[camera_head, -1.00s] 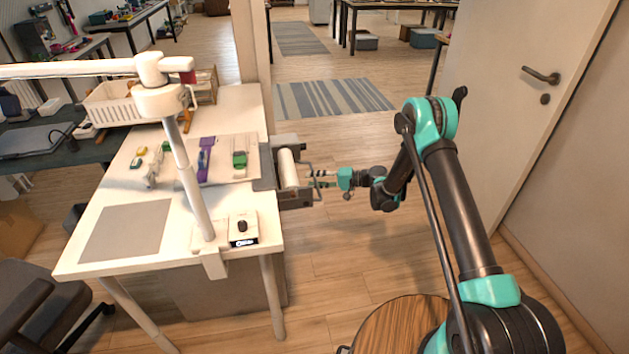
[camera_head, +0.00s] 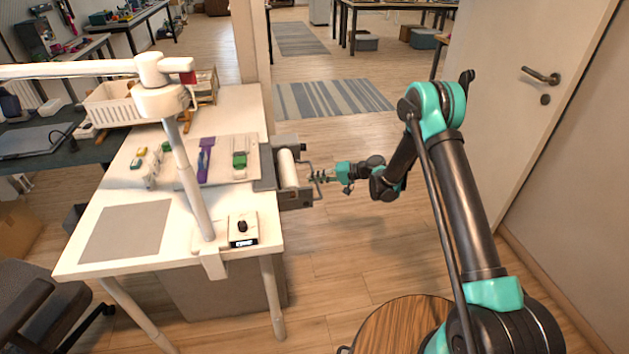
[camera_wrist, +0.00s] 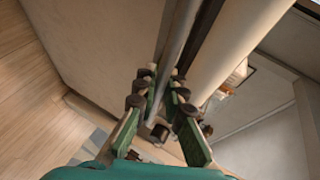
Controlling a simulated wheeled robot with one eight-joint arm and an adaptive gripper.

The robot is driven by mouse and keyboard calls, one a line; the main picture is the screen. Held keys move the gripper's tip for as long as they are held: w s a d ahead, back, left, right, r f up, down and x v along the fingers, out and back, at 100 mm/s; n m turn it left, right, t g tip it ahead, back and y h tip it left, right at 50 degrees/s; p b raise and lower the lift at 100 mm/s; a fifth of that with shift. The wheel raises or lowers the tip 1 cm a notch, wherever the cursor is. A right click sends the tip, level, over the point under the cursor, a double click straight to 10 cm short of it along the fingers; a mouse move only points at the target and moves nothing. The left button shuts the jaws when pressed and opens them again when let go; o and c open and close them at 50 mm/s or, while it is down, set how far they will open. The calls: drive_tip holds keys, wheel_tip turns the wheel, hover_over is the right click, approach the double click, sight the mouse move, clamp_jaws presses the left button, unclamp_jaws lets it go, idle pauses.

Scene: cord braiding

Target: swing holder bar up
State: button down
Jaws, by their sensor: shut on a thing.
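The holder (camera_head: 296,198) is a grey bracket with a white roll (camera_head: 288,168), fixed at the right edge of the white table. Its thin grey bar (camera_head: 310,168) stands out on the right side of the holder. My gripper (camera_head: 317,177) reaches it from the right and is shut on the bar. In the wrist view the grey bar (camera_wrist: 180,40) runs between the green fingers with dark pads (camera_wrist: 164,84), beside the pale roll (camera_wrist: 225,45). The exact contact at the fingertips is partly hidden by the pads.
The white table (camera_head: 215,110) carries a board with purple and green parts, a small box with a black knob (camera_head: 242,228) and a lamp post (camera_head: 193,185). Open wooden floor (camera_head: 345,240) lies below my arm. A door (camera_head: 530,100) stands at the right.

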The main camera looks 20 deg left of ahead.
drive_tip(key=r+h, duration=0.1)
drive_tip(key=h, duration=0.1)
drive_tip(key=r+n+t+h, duration=0.1)
drive_tip(key=shift+s+a+h, duration=0.15)
drive_tip(key=shift+a+h, duration=0.05)
drive_tip(key=shift+h, duration=0.2)
drive_tip(key=shift+s+a+r+n+t+h, duration=0.35)
drive_tip(key=shift+t+h, duration=0.5)
drive_tip(key=shift+h, duration=0.6)
drive_tip(key=shift+s+a+r+n+t+h, duration=0.15)
drive_tip(key=shift+a+r+n+t+h, duration=0.35)
drive_tip(key=shift+t+h, duration=0.7)
drive_tip(key=shift+s+a+r+n+t+h, duration=0.25)
drive_tip(key=shift+a+r+t+h, duration=0.3)
drive_tip(key=shift+h, duration=1.2)
drive_tip(key=c, duration=1.6)
unclamp_jaws()
